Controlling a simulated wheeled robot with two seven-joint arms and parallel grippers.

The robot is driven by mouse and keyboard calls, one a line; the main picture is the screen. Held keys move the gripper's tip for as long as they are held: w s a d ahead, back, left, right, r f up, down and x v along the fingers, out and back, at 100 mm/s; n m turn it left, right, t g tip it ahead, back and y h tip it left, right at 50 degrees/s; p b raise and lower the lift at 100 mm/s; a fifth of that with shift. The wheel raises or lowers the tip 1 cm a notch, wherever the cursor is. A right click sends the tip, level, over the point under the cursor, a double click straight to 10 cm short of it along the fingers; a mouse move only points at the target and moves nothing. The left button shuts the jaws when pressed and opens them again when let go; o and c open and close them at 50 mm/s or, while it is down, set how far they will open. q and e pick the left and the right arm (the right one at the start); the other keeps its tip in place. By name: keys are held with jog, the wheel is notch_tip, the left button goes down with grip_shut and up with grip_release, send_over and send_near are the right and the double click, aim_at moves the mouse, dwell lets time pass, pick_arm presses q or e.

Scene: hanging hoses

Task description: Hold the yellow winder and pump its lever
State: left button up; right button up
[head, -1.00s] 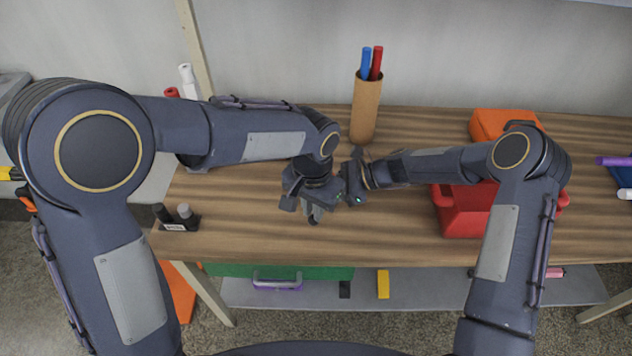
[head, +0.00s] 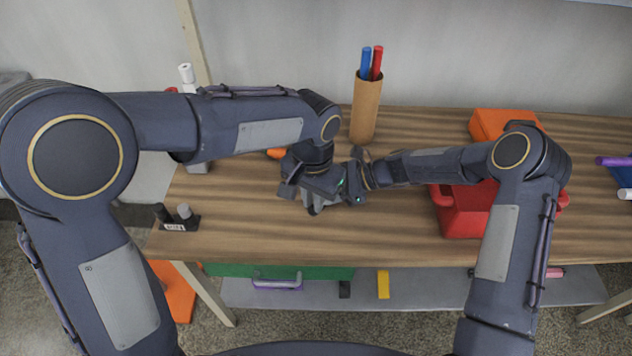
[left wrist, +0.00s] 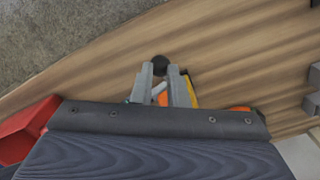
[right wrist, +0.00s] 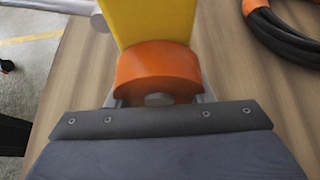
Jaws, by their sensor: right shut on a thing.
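In the right wrist view, the yellow winder (right wrist: 150,18) has an orange rounded part (right wrist: 157,68). My right gripper (right wrist: 159,98) is shut on this orange part. A grey rod (right wrist: 60,5) sticks out at the winder's upper left. In the left wrist view, a black round knob (left wrist: 160,65) is at the tips of my left gripper (left wrist: 161,75), whose fingers are apart. A grey rod and some orange and yellow of the winder (left wrist: 192,90) show between and beside the fingers. In the head view, my left gripper (head: 314,207) and arm hide most of the winder.
An orange and black hose coil (right wrist: 285,28) lies close by on the wooden table. A cardboard tube with pens (head: 365,108) stands behind, a red bin (head: 460,215) to the right, and a small black holder (head: 178,222) at the front left. The front middle of the table is clear.

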pick_arm(q)
jog(key=shift+w+r, duration=0.35)
jog(key=shift+r, duration=0.55)
jog(key=shift+w+r, duration=0.3)
jog(key=shift+r, duration=0.6)
jog(key=shift+r, duration=0.1)
notch_tip(320, 180, up, 5)
jog(key=shift+f, duration=0.1)
pick_arm(e)
jog(key=o, duration=0.9)
jog(key=shift+c, duration=0.2)
